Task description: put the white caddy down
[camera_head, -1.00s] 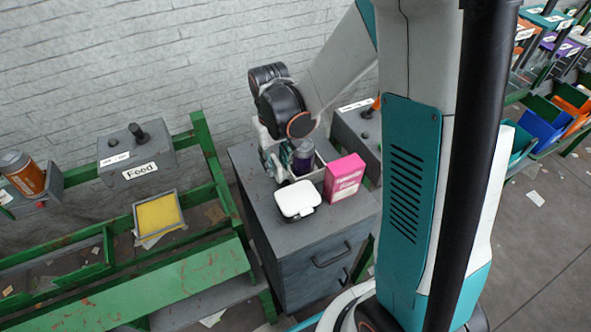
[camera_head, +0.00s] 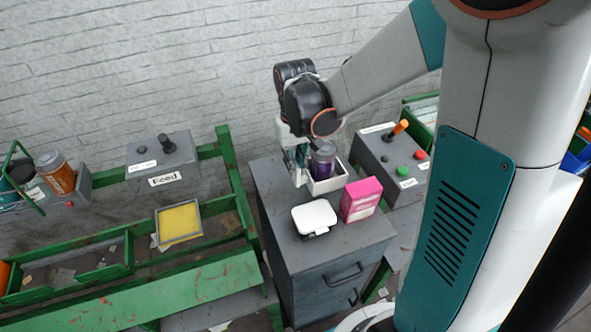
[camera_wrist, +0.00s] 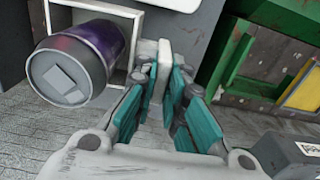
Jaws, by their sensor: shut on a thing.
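The white caddy (camera_head: 327,185) is at the back of the grey cabinet's top, with a dark purple can with a grey lid (camera_head: 322,162) standing in it. My gripper (camera_head: 299,166) is at the caddy's left side.
On the grey cabinet (camera_head: 275,200), a white lidded box (camera_head: 314,216) and a pink box (camera_head: 360,201) stand in front of the caddy. A control box (camera_head: 390,160) stands to the right. A green frame with a yellow tray (camera_head: 179,222) is at left.

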